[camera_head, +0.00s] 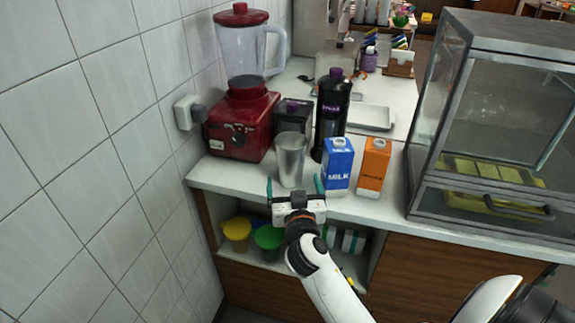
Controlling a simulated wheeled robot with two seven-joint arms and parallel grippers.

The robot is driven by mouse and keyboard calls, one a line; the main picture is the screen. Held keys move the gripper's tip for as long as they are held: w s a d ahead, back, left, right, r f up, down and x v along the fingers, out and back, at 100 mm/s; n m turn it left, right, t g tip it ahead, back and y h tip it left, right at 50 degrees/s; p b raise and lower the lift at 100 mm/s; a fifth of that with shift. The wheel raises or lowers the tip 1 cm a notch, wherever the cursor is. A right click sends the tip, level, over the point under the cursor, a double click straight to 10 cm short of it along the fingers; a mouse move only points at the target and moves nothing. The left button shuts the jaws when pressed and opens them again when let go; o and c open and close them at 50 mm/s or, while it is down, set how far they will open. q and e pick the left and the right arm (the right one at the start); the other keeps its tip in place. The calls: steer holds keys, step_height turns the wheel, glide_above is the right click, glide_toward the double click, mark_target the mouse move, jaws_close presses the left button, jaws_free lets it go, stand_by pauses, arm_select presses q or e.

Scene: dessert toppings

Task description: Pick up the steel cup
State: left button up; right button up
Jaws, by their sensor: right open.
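The steel cup (291,158) is a tall grey metal tumbler standing upright near the front edge of the white counter. It is between the red blender and the blue milk carton. My right gripper (296,187) is open, with its two dark-green-tipped fingers apart, just in front of the cup. The fingers point toward the cup and show on either side of its lower part; I cannot tell whether they touch it. My left gripper is not in view.
A blue milk carton (338,166) and an orange carton (373,167) stand right of the cup. A dark bottle (331,112) is behind. The red blender (242,125) is left, a glass display case (500,125) far right. A shelf with coloured cups is below.

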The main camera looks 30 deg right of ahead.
mark_target(291, 167)
steer(key=p+x, duration=0.1)
steer(key=x, duration=0.4)
steer(key=shift+d, duration=0.15)
steer(key=p+x, duration=0.1)
steer(key=x, duration=0.4)
steer(key=shift+s+d+r, duration=0.1)
steer(key=shift+w+d, duration=0.1)
steer(key=shift+w, duration=0.15)
steer(key=shift+c, duration=0.3)
steer(key=c, duration=1.2)
steer(key=shift+c, duration=0.5)
